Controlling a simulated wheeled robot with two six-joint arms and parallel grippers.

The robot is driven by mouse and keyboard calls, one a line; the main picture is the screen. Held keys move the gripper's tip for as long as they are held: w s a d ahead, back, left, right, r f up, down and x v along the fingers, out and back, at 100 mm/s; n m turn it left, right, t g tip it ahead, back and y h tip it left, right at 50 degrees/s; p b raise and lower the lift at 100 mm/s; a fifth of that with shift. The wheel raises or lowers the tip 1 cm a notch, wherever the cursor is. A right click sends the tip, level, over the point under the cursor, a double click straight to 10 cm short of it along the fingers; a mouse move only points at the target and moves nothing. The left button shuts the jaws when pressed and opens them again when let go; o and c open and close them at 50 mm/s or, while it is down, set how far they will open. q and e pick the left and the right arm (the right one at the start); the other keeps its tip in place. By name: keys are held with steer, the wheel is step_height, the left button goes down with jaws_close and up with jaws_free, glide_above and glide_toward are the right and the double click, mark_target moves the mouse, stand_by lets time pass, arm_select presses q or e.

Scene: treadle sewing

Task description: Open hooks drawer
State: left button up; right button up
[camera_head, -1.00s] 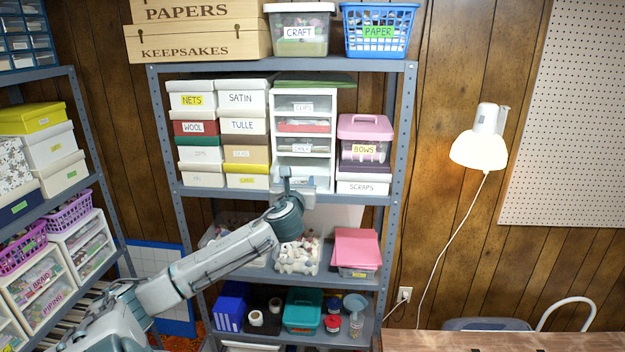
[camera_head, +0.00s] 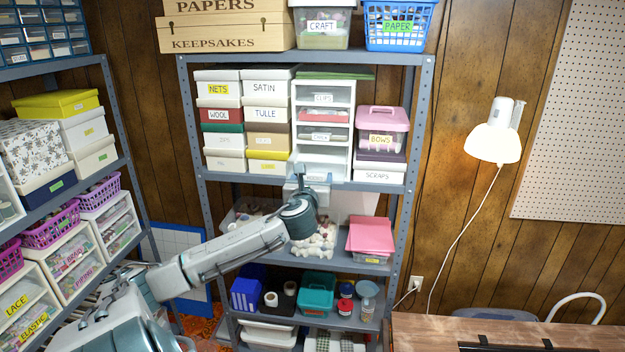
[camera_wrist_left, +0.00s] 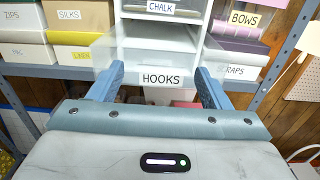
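The hooks drawer is a clear-fronted drawer with a HOOKS label (camera_wrist_left: 162,79), low in a white drawer unit (camera_head: 350,125). In the left wrist view its front looks wider than the unit behind it, so it stands pulled out toward me. In the head view, its pale front (camera_head: 293,190) shows past the shelf edge, partly hidden by my gripper. My left gripper (camera_wrist_left: 160,72) is at the drawer front, its blue fingers spread apart on either side of the label. Whether the fingertips touch the drawer is not clear. My right gripper is not in view.
The CHALK drawer (camera_wrist_left: 161,8) is above. Labelled boxes (camera_head: 265,113) stand left of the unit, with a pink BOWS box (camera_head: 382,138) at right. My left forearm passes in front of lower shelves holding a plush-filled bin and pink sheets (camera_head: 370,235). A table (camera_head: 500,333) is at lower right.

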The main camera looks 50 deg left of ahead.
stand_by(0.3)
arm_select(q)
steer(key=shift+s+d+f, duration=0.15)
steer(key=shift+s+d, duration=0.05)
steer(key=shift+s, duration=0.05)
steer(key=b+v, duration=0.3)
steer(key=v, duration=0.7)
steer(key=shift+d, duration=0.1)
